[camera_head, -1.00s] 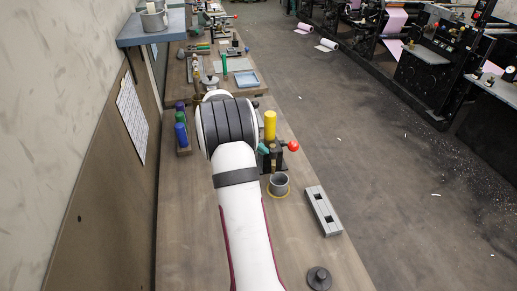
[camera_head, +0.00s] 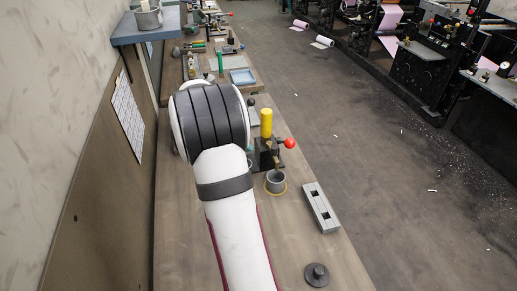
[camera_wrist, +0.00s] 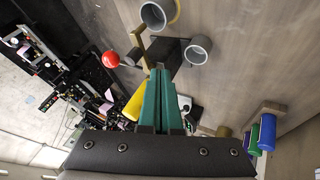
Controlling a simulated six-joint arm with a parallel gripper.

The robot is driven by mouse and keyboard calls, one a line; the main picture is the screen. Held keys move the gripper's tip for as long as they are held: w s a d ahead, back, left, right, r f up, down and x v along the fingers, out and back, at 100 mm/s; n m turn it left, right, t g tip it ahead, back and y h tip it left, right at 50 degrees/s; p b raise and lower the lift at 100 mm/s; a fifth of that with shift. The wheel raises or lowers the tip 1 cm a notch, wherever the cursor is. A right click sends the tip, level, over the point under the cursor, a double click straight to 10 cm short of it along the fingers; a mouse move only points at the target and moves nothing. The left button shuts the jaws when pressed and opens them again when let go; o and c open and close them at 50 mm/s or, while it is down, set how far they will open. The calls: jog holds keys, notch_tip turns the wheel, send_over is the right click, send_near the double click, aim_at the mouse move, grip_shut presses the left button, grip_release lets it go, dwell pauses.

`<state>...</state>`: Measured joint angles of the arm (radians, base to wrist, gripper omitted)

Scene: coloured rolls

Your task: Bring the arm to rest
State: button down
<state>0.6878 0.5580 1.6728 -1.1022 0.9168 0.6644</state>
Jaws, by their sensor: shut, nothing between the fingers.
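My gripper (camera_wrist: 160,72) shows in the wrist view as two green fingers lying together, shut and empty. In the head view my own arm hides the gripper. A yellow roll (camera_head: 266,123) stands upright at a black stand (camera_head: 268,154) to the right of my arm. In the wrist view the yellow roll (camera_wrist: 134,104) shows just left of the fingers, partly covered by them. A blue roll (camera_wrist: 267,132) and a green roll (camera_wrist: 251,138) are at the right of the wrist view, beside a wooden piece (camera_wrist: 271,108); my arm hides them in the head view.
A red knob (camera_head: 290,143) sticks out from the stand. A second grey cup (camera_wrist: 197,50) shows in the wrist view. A wall runs along the left.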

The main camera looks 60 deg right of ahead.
jog(key=a+r+y, duration=0.1)
jog(key=a+r, duration=0.5)
jog(key=a, duration=0.6)
jog(key=s+a+n+y, duration=0.2)
jog(key=s+a, duration=0.3)
jog(key=a, duration=0.5)
jog(key=s+a+f+n+t+y, duration=0.1)
jog(key=s+a+n+y, duration=0.1)
jog(key=s+a, duration=0.4)
jog(key=s+a+n+y, duration=0.2)
jog(key=s+a+y, duration=0.2)
jog(key=a, duration=1.1)
jog(key=shift+s+a+f, duration=0.15)
jog(key=shift+s+a, duration=0.2)
jog(key=shift+s, duration=0.7)
